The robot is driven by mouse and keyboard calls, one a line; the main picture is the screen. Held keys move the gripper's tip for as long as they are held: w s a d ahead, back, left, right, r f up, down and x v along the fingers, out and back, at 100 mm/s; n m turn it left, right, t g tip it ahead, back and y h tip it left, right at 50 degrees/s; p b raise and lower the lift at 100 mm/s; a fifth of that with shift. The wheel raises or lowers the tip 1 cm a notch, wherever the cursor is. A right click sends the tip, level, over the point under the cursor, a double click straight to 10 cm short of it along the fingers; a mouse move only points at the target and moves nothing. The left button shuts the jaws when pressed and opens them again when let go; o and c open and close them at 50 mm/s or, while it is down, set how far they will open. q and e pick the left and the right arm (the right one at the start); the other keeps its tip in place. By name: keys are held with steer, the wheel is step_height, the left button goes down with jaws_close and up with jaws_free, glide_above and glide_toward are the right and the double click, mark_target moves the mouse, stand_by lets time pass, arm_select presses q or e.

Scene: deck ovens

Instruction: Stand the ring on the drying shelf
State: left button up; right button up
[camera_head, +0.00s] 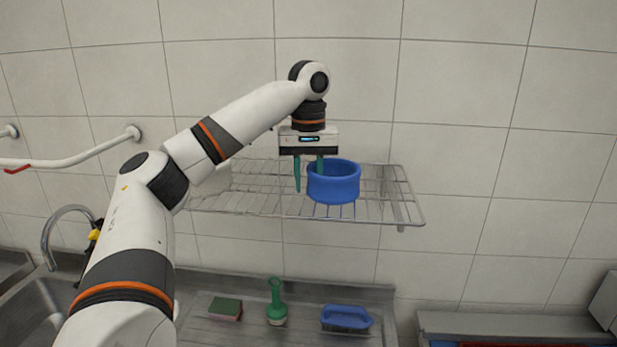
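The blue ring (335,189) is upright at the wire drying shelf (395,213), toward its right half. It appears to rest on the wires, though its exact contact is hard to tell. My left gripper (308,178) points down at the ring's left side. One green finger is outside the ring, with a small gap to it. The other finger reaches down inside the opening, its tip hidden by the near wall. The fingers are apart. My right gripper is not in view.
Another pale item (215,180) stands on the shelf's left, partly behind my arm. Below are a sponge (225,308), a green brush (276,305) and a blue brush (346,318) on the drainboard. A tap (62,225) and sink are at left. The shelf's right end is free.

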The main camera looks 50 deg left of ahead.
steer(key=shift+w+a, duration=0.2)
arm_select(q)
steer(key=shift+r, duration=0.4)
step_height(320, 180, up, 12)
steer(key=shift+f, duration=0.25)
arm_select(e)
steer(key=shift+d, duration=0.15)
arm_select(q)
steer(key=shift+f, duration=0.1)
stand_by(0.5)
